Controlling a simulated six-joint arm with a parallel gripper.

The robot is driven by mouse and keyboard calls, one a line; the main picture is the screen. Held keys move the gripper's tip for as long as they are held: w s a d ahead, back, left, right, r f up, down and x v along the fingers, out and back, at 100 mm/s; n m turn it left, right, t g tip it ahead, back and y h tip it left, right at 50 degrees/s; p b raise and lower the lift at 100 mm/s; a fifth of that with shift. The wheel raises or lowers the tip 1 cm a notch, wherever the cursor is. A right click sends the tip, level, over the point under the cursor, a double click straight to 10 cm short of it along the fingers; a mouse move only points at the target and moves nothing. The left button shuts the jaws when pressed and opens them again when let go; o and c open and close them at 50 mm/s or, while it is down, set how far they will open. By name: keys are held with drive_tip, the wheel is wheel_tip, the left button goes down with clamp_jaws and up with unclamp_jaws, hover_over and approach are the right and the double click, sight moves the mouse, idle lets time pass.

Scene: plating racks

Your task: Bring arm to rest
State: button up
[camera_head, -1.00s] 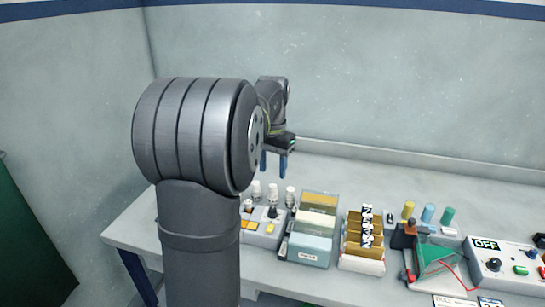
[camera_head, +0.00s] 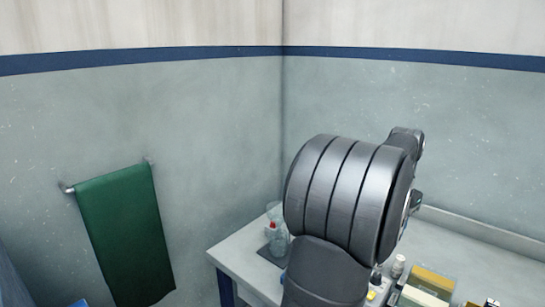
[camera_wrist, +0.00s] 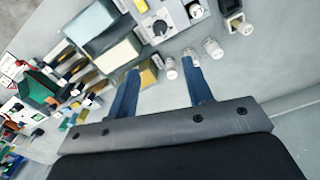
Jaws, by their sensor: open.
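My gripper (camera_wrist: 160,66) shows in the wrist view with its two blue fingers spread apart and nothing held between them. Small white-capped bottles (camera_wrist: 212,47) and a grey box with a knob (camera_wrist: 160,27) appear beyond the fingertips, over the bench. In the head view my bent arm fills the lower right, and its big grey joint hides most of the gripper. Only a small dark part of the wrist end shows to the right of that joint, near the back wall.
The pale bench (camera_head: 240,262) runs along the back wall. A clear bottle with a red part (camera_head: 276,238) stands near its left corner. A box with tan and pale sections (camera_head: 428,285) is at lower right. A green towel (camera_head: 125,235) hangs on the left wall.

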wheel_tip(320, 180, down, 17)
drive_tip(key=shift+r, duration=0.2)
drive_tip(key=shift+r, duration=0.1)
idle(0.4)
wheel_tip(320, 180, up, 18)
wheel_tip(320, 180, down, 18)
drive_tip(key=shift+r, duration=0.1)
drive_tip(key=shift+f, duration=0.25)
drive_tip(key=n, duration=0.5)
drive_tip(key=shift+r+n, duration=0.1)
drive_tip(key=shift+n, duration=0.3)
drive_tip(key=n, duration=0.6)
drive_tip(key=shift+r, duration=0.65)
idle(0.4)
